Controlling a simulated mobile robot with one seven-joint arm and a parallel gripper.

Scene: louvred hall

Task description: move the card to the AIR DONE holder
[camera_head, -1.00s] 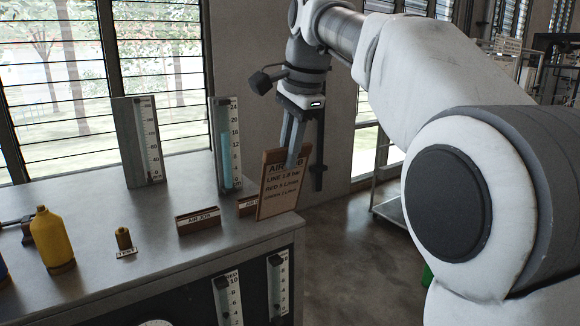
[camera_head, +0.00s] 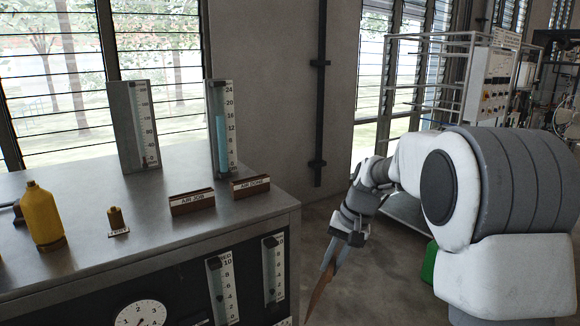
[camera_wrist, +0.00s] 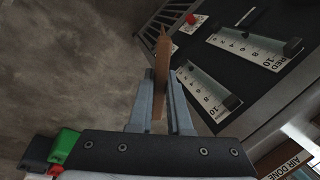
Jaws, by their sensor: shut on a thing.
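My gripper (camera_head: 333,262) is shut on the card (camera_head: 320,292) and hangs low in the open space to the right of the bench. The card is brown and shows nearly edge-on, so its writing cannot be read; its lower end runs out of the head view. In the wrist view the card (camera_wrist: 161,68) stands thin between the two grey fingers (camera_wrist: 161,85). The AIR DONE holder (camera_head: 249,190), a small wooden block with a white label, sits empty on the bench top near its right edge. Its label also shows at the lower right of the wrist view (camera_wrist: 288,164).
The AIR JOB holder (camera_head: 192,205) stands left of the AIR DONE holder, also empty. Two upright gauges (camera_head: 222,135) stand behind. A yellow bottle (camera_head: 45,220) is at left. The bench front (camera_head: 165,275) carries sliders and a dial. A wire rack is at back right.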

